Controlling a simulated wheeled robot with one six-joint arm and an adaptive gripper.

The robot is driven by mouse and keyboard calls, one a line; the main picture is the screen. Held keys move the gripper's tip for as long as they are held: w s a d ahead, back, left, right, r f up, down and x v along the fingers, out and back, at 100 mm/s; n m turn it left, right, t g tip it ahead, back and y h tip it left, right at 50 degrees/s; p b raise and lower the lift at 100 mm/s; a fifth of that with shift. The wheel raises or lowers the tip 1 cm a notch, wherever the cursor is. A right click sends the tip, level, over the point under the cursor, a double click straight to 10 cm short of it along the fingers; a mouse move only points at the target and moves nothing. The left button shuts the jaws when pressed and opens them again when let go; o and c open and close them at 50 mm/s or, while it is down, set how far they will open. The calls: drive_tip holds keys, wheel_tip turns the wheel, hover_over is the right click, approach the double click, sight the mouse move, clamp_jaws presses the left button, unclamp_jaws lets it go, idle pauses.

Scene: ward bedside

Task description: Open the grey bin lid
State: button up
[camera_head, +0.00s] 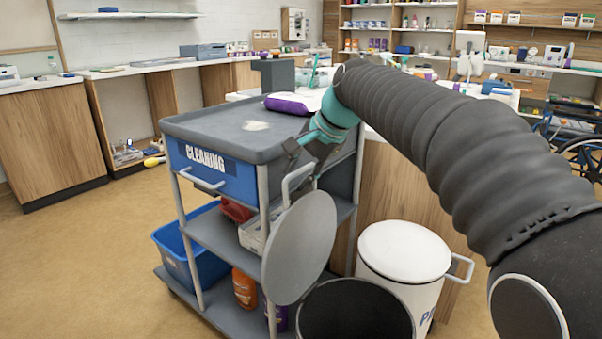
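The grey bin (357,312) stands at the bottom of the view, partly cut off by the lower edge. Its mouth is open and its inside is dark. The round grey lid (300,248) stands steeply tilted at the left of the mouth, clear of the opening. A pale loop handle (298,184) shows at the lid's upper edge. My gripper (306,163) is at the top of the lid, right by this handle. The fingers are small and partly overlapped, so I cannot tell whether they touch or grip the handle.
A cleaning trolley (216,131) stands just behind and left of the lid, with a blue bucket (178,250) on its lower shelf. A white lidded bin (405,254) stands close at the right. The floor (90,260) at the left is clear.

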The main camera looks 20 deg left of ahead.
drive_tip(key=v, duration=1.2)
idle(0.5)
drive_tip(key=d+f+n+t+h, duration=0.15)
drive_tip(key=d+f+n, duration=0.25)
drive_tip(key=d+f, duration=0.7)
drive_tip(key=s+d+f+t+h, duration=0.1)
drive_tip(key=s+d+f, duration=0.3)
drive_tip(key=s+d, duration=0.3)
drive_tip(key=s+d+f+m+h, duration=0.1)
drive_tip(key=s+d+f+h, duration=0.1)
drive_tip(key=s+d+f, duration=0.3)
drive_tip(key=s+d+f+t+h, duration=0.1)
drive_tip(key=s+d+f, duration=0.4)
drive_tip(key=s+d, duration=0.4)
drive_tip(key=shift+s+d+f+t+h, duration=0.2)
drive_tip(key=shift+d+t+h, duration=0.15)
drive_tip(key=shift+d, duration=1.65)
